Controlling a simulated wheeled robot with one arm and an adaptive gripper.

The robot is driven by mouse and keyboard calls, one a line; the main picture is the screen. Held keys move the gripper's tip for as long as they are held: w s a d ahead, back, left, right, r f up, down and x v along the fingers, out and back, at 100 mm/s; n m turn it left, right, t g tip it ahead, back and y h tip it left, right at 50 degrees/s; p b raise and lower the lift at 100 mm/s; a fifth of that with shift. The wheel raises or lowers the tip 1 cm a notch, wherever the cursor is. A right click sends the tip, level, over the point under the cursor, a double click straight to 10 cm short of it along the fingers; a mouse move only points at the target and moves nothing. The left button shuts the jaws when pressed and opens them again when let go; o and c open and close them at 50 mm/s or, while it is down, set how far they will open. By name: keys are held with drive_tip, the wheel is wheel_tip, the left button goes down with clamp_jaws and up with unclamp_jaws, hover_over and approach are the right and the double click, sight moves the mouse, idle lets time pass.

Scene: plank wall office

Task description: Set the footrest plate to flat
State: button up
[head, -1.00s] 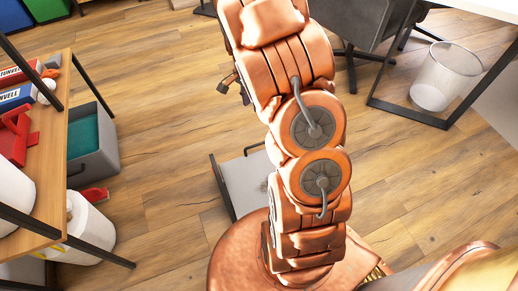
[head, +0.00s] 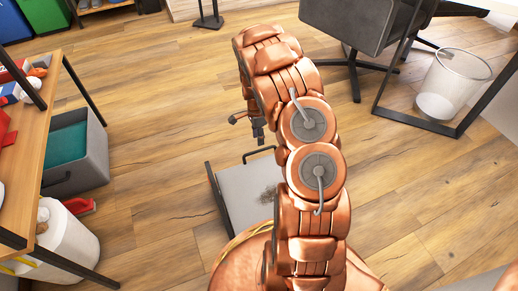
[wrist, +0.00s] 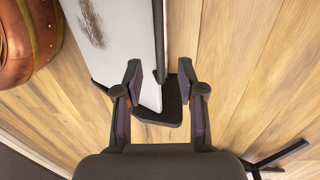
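The footrest on the floor has a pale grey plate (head: 243,190) with a dark worn patch and a dark frame along its left side. It looks tilted, but I cannot tell the exact angle. My arm and base hide its right and near parts. My gripper (head: 248,126) hangs above its far end. In the wrist view the plate (wrist: 122,35) runs down to a corner between the fingers of my open gripper (wrist: 159,76). A dark bar and black foot piece lie beside that corner. I cannot tell whether the fingers touch the plate.
A wooden shelf (head: 35,150) with black legs stands at left, beside a grey bin (head: 88,165) and a white container (head: 65,245). Wood floor around the footrest is clear.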

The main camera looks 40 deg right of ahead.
drive_tip(key=f, duration=0.2)
drive_tip(key=f+b, duration=0.1)
drive_tip(key=f, duration=0.1)
drive_tip(key=f+b, duration=0.1)
drive_tip(key=f, duration=0.1)
drive_tip(key=shift+s+a, duration=0.1)
drive_tip(key=shift+s, duration=0.25)
drive_tip(key=shift+c, duration=0.2)
clamp_jaws()
